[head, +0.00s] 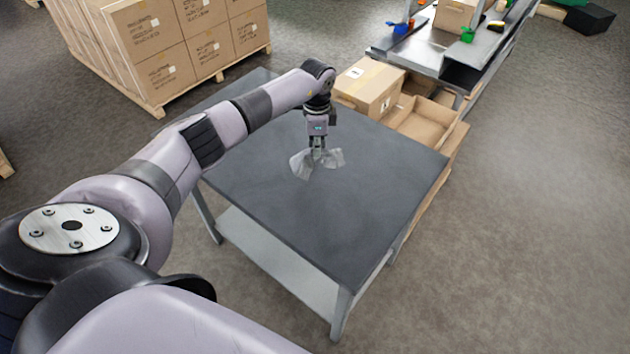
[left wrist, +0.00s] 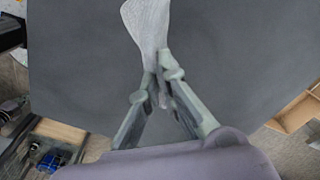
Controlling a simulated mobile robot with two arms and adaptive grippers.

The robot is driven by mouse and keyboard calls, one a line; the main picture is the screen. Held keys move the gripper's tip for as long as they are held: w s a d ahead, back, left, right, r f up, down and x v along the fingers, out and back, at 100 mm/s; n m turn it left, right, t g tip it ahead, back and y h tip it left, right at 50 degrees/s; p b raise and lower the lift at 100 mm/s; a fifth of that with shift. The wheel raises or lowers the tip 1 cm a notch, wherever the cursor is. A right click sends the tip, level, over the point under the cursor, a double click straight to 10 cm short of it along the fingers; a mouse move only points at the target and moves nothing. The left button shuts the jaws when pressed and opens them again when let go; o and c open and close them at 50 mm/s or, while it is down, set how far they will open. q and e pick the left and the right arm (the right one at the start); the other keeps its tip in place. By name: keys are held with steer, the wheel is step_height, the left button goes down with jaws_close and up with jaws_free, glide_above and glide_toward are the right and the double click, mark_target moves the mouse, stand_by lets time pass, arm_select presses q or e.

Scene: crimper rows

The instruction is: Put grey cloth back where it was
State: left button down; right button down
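The grey cloth (head: 302,163) is bunched up at my left gripper (head: 317,152), over the dark tabletop (head: 300,205). Its two sides spread out left and right below the fingers. In the left wrist view the cloth (left wrist: 149,25) runs up from between the fingertips of my left gripper (left wrist: 160,85), which are closed together on it. I cannot tell whether the cloth's lower edge touches the table. My right gripper is in neither view.
The rest of the tabletop is bare. A closed cardboard box (head: 368,88) and an open box (head: 420,122) stand beyond its far right edge. A workbench (head: 430,50) with small coloured items is behind them. Stacked cartons (head: 170,55) stand on a pallet at the back left.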

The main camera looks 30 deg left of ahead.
arm_select(q)
steer(key=s+f, duration=0.1)
steer(key=s+d+f, duration=0.1)
steer(key=f, duration=0.1)
steer(key=s+f, duration=0.1)
steer(key=f, duration=0.1)
steer(key=shift+d, duration=0.3)
steer(key=s+d+f, duration=0.1)
steer(key=s, duration=0.1)
steer(key=s+d+f, duration=0.1)
steer(key=s+d, duration=0.1)
steer(key=s, duration=0.1)
steer(key=s+d+f, duration=0.1)
steer(key=s+d, duration=0.1)
steer(key=s, duration=0.1)
steer(key=shift+s+d+f, duration=0.1)
steer(key=shift+s, duration=0.05)
steer(key=c, duration=1.4)
jaws_free()
